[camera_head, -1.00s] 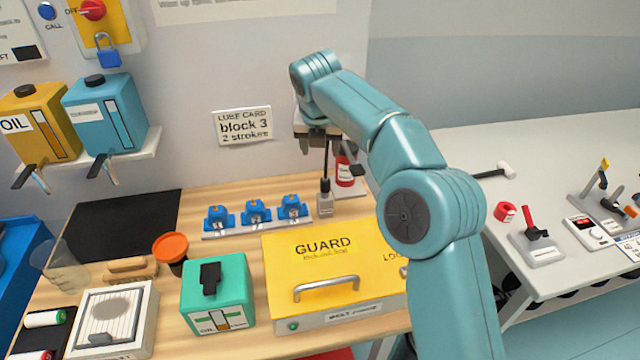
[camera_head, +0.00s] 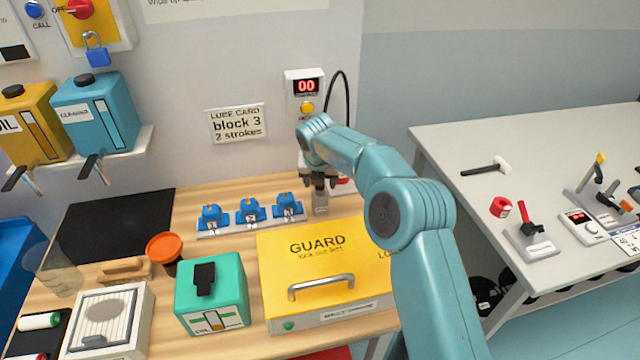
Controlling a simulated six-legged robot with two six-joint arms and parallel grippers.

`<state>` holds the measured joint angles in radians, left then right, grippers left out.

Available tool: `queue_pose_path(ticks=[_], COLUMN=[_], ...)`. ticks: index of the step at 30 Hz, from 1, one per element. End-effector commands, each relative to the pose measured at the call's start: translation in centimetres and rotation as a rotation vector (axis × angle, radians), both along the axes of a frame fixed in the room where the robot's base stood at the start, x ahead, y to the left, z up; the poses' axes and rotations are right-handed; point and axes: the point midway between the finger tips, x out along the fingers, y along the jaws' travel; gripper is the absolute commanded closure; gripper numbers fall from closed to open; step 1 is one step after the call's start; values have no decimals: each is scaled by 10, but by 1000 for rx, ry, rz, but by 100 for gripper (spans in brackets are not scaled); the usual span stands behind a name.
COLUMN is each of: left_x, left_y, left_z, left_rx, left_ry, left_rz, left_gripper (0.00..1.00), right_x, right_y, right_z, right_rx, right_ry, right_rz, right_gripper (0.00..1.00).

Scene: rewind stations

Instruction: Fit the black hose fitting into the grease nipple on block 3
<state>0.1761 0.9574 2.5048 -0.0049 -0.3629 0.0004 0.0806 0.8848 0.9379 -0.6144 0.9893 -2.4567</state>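No block numbers are readable. My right gripper (camera_head: 320,184) points down just right of the rail, over a small grey holder (camera_head: 320,203). Its dark fingers look spread on either side of the holder's top. The black hose fitting is mostly hidden there by my gripper and arm. A black hose (camera_head: 346,90) loops down behind my arm from the counter box. My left gripper is out of view.
A counter box (camera_head: 305,86) on the wall reads 00. A lube card (camera_head: 238,123) says block 3, 2 strokes. The yellow guard box (camera_head: 325,262) and green oil can (camera_head: 211,290) stand in front of the blocks. A black mat (camera_head: 115,220) lies clear at left.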

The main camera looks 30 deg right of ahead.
Motion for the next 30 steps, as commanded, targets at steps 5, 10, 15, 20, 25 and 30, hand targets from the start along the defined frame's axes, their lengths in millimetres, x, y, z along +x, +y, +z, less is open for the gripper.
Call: queue_pose_path(ticks=[5, 10, 15, 20, 25, 30], left_x=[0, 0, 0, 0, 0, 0], left_y=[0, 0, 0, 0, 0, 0], left_z=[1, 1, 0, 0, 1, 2], left_rx=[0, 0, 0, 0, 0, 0], left_ry=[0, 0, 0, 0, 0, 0], left_rz=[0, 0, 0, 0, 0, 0], left_gripper=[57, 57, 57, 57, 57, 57], right_x=[2, 2, 2, 1, 2, 2], right_y=[-1, -1, -1, -1, -1, -1], right_z=[-3, -3, -3, -4, 2, 24], right_rx=[0, 0, -1, 0, 1, -1], right_ry=[-1, -1, -1, 0, -2, -5], right_rz=[0, 0, 0, 0, -1, -1], right_gripper=[42, 68, 100, 100, 100, 100])
